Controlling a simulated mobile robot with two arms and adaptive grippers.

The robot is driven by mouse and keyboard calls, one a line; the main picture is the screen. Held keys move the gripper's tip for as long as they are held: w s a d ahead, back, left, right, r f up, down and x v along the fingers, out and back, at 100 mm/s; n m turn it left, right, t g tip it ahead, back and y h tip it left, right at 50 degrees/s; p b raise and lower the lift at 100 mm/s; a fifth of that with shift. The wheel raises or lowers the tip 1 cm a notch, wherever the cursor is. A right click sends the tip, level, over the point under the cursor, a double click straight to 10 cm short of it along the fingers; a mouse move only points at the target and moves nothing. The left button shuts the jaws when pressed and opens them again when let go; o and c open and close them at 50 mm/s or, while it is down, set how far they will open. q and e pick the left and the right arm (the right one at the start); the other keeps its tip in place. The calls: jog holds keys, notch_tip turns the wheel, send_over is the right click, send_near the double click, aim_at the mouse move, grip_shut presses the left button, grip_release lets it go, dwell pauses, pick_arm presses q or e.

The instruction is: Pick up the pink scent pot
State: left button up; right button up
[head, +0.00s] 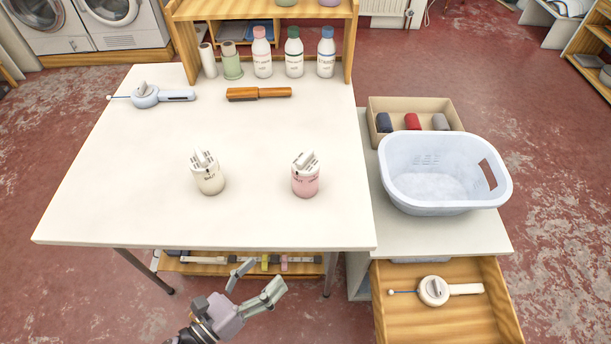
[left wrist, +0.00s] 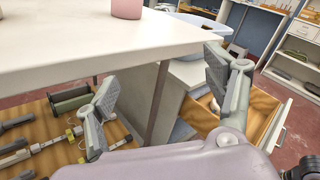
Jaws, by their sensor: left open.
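The pink scent pot (head: 305,182) stands upright on the white table (head: 150,212), right of centre, with a white top piece. Its lower part also shows at the top of the left wrist view (left wrist: 127,8), on the tabletop. A cream scent pot (head: 208,180) of the same shape stands to its left. My left gripper (head: 254,272) is in front of the table's near edge and below the tabletop, apart from the pot. It is open and empty; its two fingers (left wrist: 165,95) show spread in the left wrist view. My right gripper is not in view.
A blue laundry basket (head: 435,202) stands on a side cabinet at right, above an open drawer (head: 400,318) holding a white tool. Bottles (head: 294,58), a wooden brush (head: 259,93) and a blue-grey tool (head: 146,96) are farther back. A low shelf (head: 215,270) lies under the table.

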pick_arm(q)
jog(key=w+d+r+m+g+h, duration=0.1)
jog(key=w+d+r+m+h, duration=0.2)
jog(key=d+r+m, duration=0.35)
jog(key=n+y, duration=0.1)
jog(key=y, duration=0.1)
send_near(294, 179)
jog(key=shift+w+d+f+t, duration=0.2)
jog(key=shift+w+d+t, duration=0.15)
jog(key=shift+d, duration=0.3)
jog(key=x, duration=0.6)
jog(key=shift+w, duration=0.1)
jog(key=x, duration=0.5)
jog(key=shift+w+d+f, duration=0.1)
jog(key=shift+d+f, duration=0.05)
jog(key=shift+d, duration=0.35)
jog(key=shift+c, duration=0.4)
jog(key=c, duration=1.2)
